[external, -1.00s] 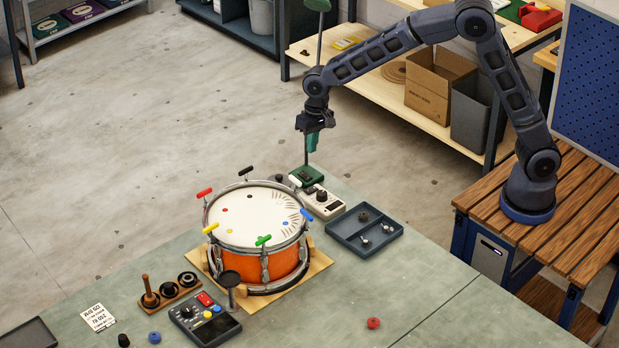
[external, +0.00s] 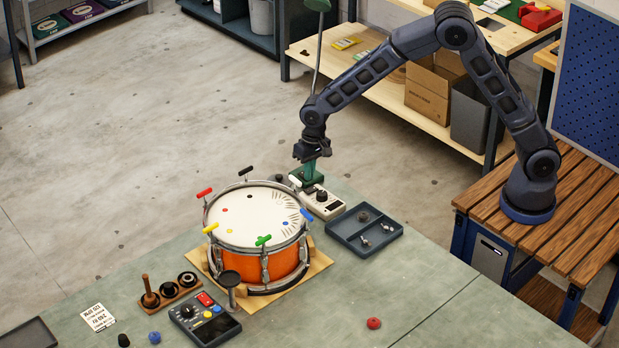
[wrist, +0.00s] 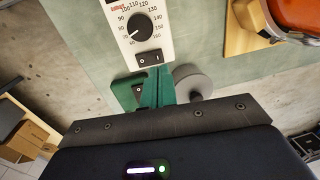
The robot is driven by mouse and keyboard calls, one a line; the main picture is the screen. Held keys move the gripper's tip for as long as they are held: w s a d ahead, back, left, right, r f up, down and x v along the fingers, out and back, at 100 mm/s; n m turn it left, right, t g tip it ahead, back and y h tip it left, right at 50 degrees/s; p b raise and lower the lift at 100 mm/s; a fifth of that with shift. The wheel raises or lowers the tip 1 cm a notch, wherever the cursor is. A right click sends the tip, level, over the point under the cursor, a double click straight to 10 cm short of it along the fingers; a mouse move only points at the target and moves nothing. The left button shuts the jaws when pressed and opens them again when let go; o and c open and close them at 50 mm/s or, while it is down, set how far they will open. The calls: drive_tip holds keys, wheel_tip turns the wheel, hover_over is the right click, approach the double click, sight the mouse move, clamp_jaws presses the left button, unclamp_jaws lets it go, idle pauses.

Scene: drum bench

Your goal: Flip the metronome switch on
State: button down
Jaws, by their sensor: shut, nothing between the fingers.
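The metronome (external: 322,204) is a pale box with a black dial at the back edge of the bench, behind the drum. In the wrist view, its dial (wrist: 140,27) is ringed with numbers, and its black rocker switch (wrist: 149,58) sits near the edge closest to my gripper. I cannot tell which way the rocker is set. My gripper (external: 312,180) points down just behind the metronome, with its teal fingers shut and empty. In the wrist view the fingertips (wrist: 158,72) appear just short of the switch; contact is not clear.
A green lamp base (wrist: 128,88) with its own small switch stands right beside my fingers, its thin pole rising near my wrist. A grey round thing (wrist: 193,82) lies on the other side. The orange drum (external: 275,262) and blue tray (external: 345,238) are close by.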

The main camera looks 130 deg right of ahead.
sight(309, 191)
drive_tip(key=shift+w+f, duration=0.15)
drive_tip(key=shift+f, duration=0.9)
drive_tip(key=shift+w+f, duration=0.1)
drive_tip(key=shift+f, duration=0.95)
drive_tip(key=shift+f, duration=0.1)
drive_tip(key=shift+w+f+g, duration=0.1)
drive_tip(key=shift+f+g, duration=0.05)
drive_tip(key=shift+g, duration=0.15)
drive_tip(key=shift+s, duration=0.25)
drive_tip(key=shift+s+r, duration=0.3)
drive_tip(key=shift+s, duration=0.25)
